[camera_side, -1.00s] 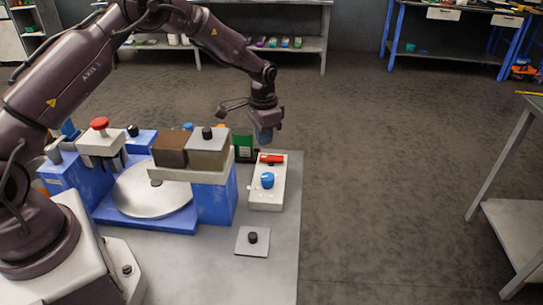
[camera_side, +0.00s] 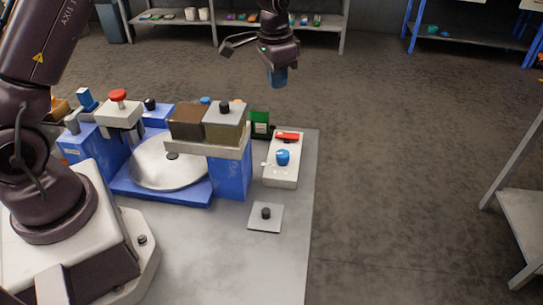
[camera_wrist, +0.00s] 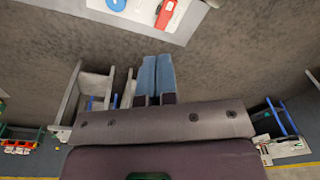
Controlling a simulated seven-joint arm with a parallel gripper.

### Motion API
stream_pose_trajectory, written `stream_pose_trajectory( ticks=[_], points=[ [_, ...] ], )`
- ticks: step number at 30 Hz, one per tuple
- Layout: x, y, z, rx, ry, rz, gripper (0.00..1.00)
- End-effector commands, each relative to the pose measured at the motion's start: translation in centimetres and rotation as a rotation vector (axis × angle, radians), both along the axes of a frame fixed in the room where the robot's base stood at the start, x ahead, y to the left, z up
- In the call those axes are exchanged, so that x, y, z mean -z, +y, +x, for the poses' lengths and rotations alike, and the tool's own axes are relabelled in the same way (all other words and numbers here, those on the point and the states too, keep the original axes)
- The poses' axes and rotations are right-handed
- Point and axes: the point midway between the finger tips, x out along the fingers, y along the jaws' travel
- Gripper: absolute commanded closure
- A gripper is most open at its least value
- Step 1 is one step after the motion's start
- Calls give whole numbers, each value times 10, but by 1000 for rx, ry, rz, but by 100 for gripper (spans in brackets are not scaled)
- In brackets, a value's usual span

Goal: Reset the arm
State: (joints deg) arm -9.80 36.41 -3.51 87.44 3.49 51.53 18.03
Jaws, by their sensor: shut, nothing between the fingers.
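My gripper (camera_side: 277,78) hangs in the air in the side view, above and beyond the far edge of the grey table (camera_side: 225,265). It is well clear of everything on the table. In the wrist view my gripper (camera_wrist: 156,72) shows its two blue-grey fingers side by side, touching, with nothing between them. Most of my upper arm is out of the side view at the top.
A blue machine with a round metal plate (camera_side: 168,162) stands on the table. Right of it are a white box with a blue knob (camera_side: 282,157) and a red switch (camera_side: 287,136). A plate with a black knob (camera_side: 266,213) lies in front. Shelves (camera_side: 335,30) stand behind.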

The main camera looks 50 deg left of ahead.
Motion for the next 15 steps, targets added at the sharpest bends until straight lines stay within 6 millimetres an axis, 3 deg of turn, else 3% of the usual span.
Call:
stream_pose_trajectory(
  ticks=[1,6,10,15],
  points=[
    [-28,-6,-13,-10,-33,6,100],
    [-93,-24,-62,-53,-117,12,100],
    [-129,-35,-107,-88,-182,7,100],
    [-156,-48,-171,-133,-268,-14,100]
  ],
)
